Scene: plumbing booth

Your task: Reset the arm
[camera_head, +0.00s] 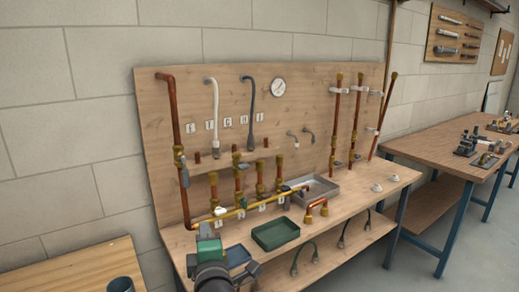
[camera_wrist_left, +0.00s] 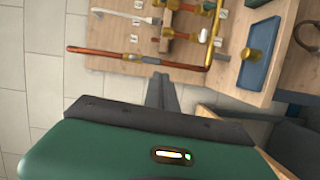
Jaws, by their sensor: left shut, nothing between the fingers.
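My left gripper (camera_head: 205,231) is in front of the left end of the plumbing bench, with its green body and dark wrist low in the head view. In the left wrist view its dark fingers (camera_wrist_left: 160,90) are together with nothing between them. They point toward the wooden back panel (camera_head: 235,90) and its copper pipe (camera_head: 174,110); whether they touch anything cannot be told. My right gripper is not in either view.
The bench carries a yellow horizontal pipe (camera_head: 240,211), upright brass valves, a grey tray (camera_head: 325,194) and a green tray (camera_head: 275,234). A second table (camera_head: 430,147) stands at the right. A wooden surface (camera_head: 75,272) with a dark cup (camera_head: 121,284) is at lower left.

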